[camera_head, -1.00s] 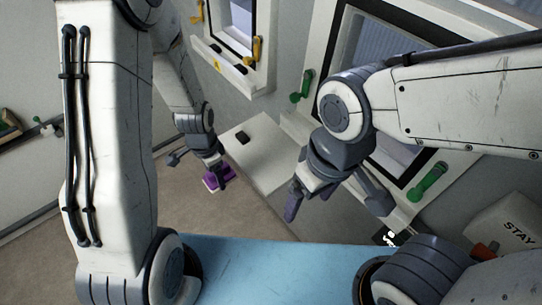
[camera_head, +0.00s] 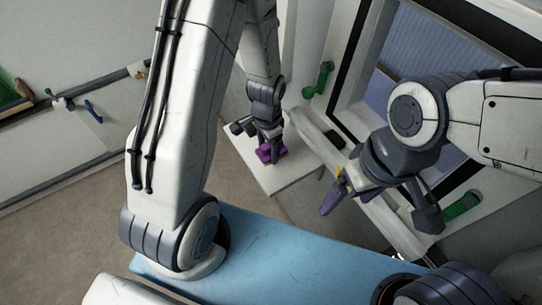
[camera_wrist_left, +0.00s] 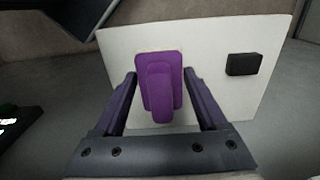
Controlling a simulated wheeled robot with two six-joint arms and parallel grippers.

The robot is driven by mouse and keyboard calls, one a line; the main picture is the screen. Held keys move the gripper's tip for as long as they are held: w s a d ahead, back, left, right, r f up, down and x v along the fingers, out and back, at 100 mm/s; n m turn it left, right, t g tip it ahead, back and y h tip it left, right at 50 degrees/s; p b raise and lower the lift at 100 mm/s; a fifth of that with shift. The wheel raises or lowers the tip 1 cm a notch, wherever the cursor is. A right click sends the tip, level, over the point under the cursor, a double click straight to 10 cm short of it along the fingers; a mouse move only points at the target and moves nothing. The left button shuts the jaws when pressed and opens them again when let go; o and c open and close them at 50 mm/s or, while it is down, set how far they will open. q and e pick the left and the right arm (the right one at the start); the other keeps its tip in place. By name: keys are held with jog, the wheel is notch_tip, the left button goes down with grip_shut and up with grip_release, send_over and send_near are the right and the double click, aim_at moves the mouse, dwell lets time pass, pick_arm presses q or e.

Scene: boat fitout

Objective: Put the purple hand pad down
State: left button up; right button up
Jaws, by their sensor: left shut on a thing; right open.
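The purple hand pad (camera_head: 273,154) has a flat plate and a raised grip. My left gripper (camera_head: 268,143) is shut on it, above or on the white bench top (camera_head: 296,174). In the left wrist view the pad (camera_wrist_left: 159,85) lies between the two fingers of the left gripper (camera_wrist_left: 160,95), with the white top (camera_wrist_left: 205,50) behind it. I cannot tell whether the pad touches the top. My right gripper (camera_head: 382,206) is open and empty, in front of the window frame.
A small black block (camera_wrist_left: 243,64) lies on the white top, right of the pad in the wrist view. A window with green handles (camera_head: 460,206) stands at the right. A blue surface (camera_head: 290,262) is in front. Bare floor (camera_head: 90,225) lies at the left.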

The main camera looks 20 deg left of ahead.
aim_at(268, 156)
pick_arm(q)
notch_tip(268, 156, down, 3)
jog(key=b, duration=0.2)
jog(key=shift+f+b, duration=0.15)
jog(key=shift+b, duration=0.25)
jog(key=shift+f+b, duration=0.35)
jog(key=shift+w+d, duration=0.1)
jog(key=shift+d, duration=0.05)
jog(key=shift+r, duration=0.1)
jog(key=shift+f, duration=0.2)
jog(key=o, duration=1.4)
jog(key=shift+r, duration=0.1)
